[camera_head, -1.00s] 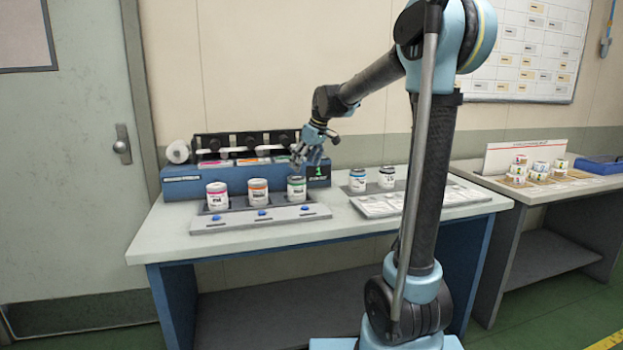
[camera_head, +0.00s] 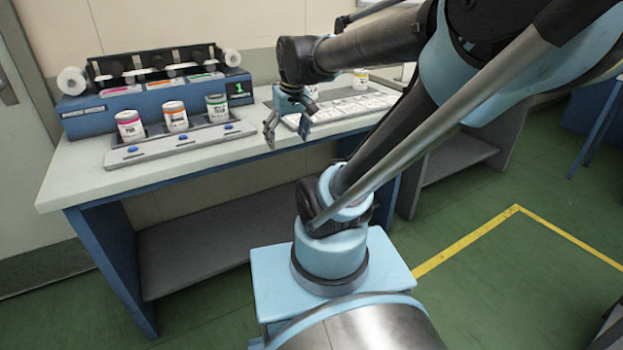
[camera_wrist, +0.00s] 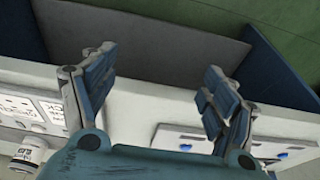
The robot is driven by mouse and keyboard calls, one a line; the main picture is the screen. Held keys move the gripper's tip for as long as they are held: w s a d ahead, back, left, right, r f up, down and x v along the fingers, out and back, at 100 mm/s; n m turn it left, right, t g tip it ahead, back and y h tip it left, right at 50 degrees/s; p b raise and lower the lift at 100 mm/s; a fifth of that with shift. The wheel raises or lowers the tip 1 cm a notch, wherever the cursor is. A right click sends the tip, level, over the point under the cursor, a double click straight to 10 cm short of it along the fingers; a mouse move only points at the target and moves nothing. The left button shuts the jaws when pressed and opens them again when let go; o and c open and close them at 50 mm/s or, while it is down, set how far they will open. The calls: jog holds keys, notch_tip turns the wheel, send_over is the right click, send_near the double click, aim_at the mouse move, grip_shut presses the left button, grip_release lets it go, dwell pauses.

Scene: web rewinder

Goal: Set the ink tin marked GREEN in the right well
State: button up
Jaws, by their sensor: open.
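In the head view a green-banded tin (camera_head: 217,108) stands upright at the right end of the grey well tray (camera_head: 190,143). Its printed word is too small to read. An orange-banded tin (camera_head: 176,116) stands in the middle and a pink-red-banded tin (camera_head: 130,125) at the left. My gripper (camera_head: 286,135) is open and empty, apart from the green-banded tin, to its right, near the table's front edge. In the wrist view my gripper (camera_wrist: 160,90) has its fingers spread with nothing between them, and the tray (camera_wrist: 190,140) edge shows at the right.
A blue rewinder machine (camera_head: 90,112) with a lit "1" display stands behind the tins. A label sheet (camera_head: 350,107) lies right of my gripper, with a yellow-banded tin (camera_head: 360,79) behind it. In the wrist view a white tin (camera_wrist: 27,155) shows at lower left.

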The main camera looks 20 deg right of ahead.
jog(key=s+d+f+m+h, duration=0.1)
jog(key=s+d+f+m, duration=0.2)
jog(key=s+f, duration=0.6)
jog(key=shift+s+d, duration=0.55)
jog(key=shift+d, duration=0.5)
jog(key=shift+f, duration=0.1)
jog(key=shift+w+f, duration=0.2)
jog(key=shift+w, duration=0.15)
